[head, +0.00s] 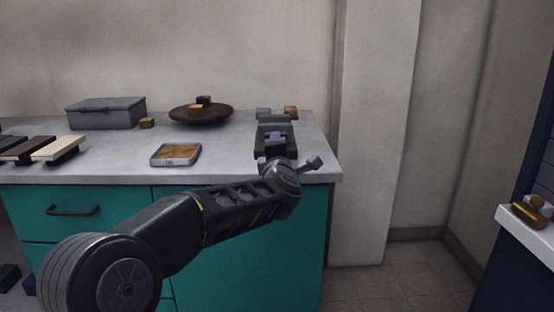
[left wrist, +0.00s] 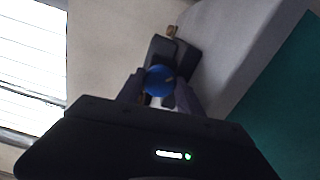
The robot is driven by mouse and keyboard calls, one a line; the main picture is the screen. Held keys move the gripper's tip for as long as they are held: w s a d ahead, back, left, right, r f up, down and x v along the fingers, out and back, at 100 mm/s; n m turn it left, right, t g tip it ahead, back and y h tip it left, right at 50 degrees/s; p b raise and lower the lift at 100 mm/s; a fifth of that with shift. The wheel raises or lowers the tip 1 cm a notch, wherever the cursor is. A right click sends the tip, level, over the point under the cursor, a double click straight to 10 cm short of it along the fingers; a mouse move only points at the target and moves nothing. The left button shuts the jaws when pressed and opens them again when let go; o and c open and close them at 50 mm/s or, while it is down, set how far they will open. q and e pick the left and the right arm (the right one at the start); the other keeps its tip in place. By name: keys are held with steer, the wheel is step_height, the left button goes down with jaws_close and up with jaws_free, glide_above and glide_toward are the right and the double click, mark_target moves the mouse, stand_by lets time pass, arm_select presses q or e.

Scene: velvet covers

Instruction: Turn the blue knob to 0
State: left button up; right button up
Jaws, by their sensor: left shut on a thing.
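The blue knob (left wrist: 158,80) sits between the two fingers of my left gripper in the left wrist view. A small pale mark shows on its right side, but I cannot read any numbers around it. The knob is on a dark block-like device (left wrist: 182,55). My left gripper (left wrist: 158,92) is shut on the knob. In the head view my left gripper (head: 275,138) is over the right end of the counter, and it hides most of the knob and device. My right gripper is in neither view.
A brown block (head: 291,112) is behind my gripper.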

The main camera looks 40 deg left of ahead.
arm_select(q)
steer(key=shift+f+n+b, duration=0.15)
steer(key=shift+n+b, duration=0.55)
steer(key=shift+n, duration=0.7)
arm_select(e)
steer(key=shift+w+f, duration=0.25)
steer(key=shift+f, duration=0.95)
arm_select(q)
steer(key=o, duration=1.4)
steer(key=shift+p+v, duration=0.45)
steer(key=shift+v, duration=3.45)
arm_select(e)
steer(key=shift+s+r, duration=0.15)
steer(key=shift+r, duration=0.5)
